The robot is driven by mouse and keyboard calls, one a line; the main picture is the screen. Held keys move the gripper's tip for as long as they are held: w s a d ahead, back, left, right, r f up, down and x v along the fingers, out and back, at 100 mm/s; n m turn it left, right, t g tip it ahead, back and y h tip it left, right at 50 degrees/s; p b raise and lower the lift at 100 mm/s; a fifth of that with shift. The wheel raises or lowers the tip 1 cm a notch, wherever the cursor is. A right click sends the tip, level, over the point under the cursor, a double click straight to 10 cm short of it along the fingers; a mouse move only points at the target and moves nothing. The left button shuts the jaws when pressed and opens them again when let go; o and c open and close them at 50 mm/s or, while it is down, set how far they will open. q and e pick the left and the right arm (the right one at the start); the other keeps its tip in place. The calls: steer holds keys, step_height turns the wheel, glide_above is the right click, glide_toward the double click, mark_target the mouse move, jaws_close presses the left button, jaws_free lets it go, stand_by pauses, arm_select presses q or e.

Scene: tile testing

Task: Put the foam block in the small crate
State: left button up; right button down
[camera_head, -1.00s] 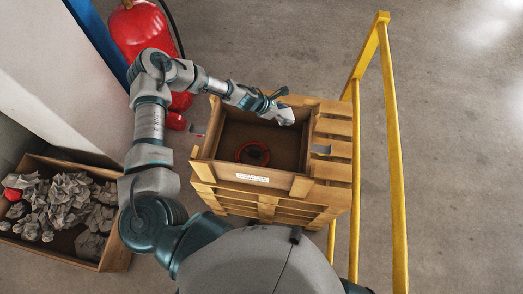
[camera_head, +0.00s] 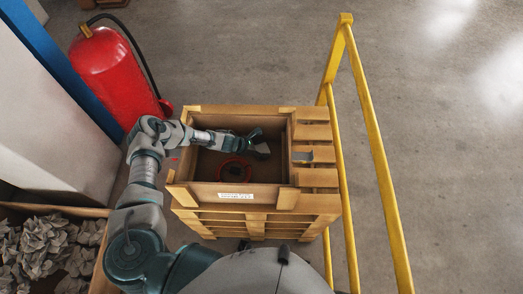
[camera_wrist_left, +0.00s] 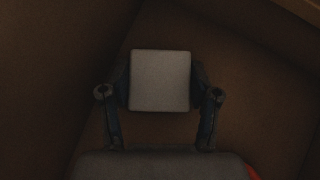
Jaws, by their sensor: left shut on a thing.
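The foam block (camera_wrist_left: 160,81) is a pale grey, square-faced block between the two fingers of my left gripper (camera_wrist_left: 160,92) in the left wrist view. The gripper is shut on it. In the head view the left gripper (camera_head: 258,143) reaches inside the small wooden crate (camera_head: 237,195), near its back right part, and the block (camera_head: 262,149) shows at the fingertips. Brown crate walls and floor fill the wrist view around the block. I cannot tell whether the block touches the floor. My right gripper is not in view.
A red ring-shaped item (camera_head: 235,171) lies in the crate, left of the block. The crate stands on a wooden pallet (camera_head: 316,178). A yellow rail (camera_head: 368,130) runs along the right. A red fire extinguisher (camera_head: 112,75) and a box of crumpled paper (camera_head: 98,212) are at left.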

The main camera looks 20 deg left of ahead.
arm_select(q)
steer(key=shift+f, duration=0.3)
steer(key=shift+c, duration=0.7)
steer(key=o, duration=0.9)
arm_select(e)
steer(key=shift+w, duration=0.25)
arm_select(q)
steer(key=shift+a+r, duration=0.2)
steer(key=shift+r, duration=0.05)
steer(key=p+v, duration=0.3)
steer(key=v, duration=0.8)
steer(key=shift+s+a+r, duration=0.1)
steer(key=shift+s+r, duration=0.05)
steer(key=shift+s, duration=0.05)
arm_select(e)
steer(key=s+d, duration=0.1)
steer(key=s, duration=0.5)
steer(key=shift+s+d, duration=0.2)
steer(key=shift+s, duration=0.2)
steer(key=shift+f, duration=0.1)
